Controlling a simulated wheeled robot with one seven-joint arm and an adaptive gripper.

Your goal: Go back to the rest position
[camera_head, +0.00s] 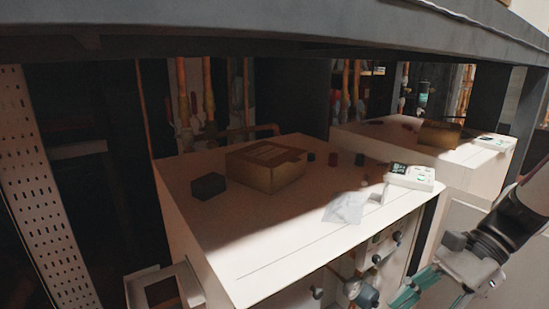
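My gripper (432,297) is at the lower right, in front of the near white heat pump cabinet (270,240). It points down and to the left. Its teal fingers stand apart, and I see nothing held between them. The fingertips reach the bottom edge of the picture, so their ends are partly cut off. My arm comes in from the right edge.
On the cabinet top are a brown box (265,168), a dark block (208,186), small dark pieces (333,159), a clear bag (345,208) and a white device (411,176). Pipes and valves (362,293) fill the open front. A grey beam (250,22) crosses above.

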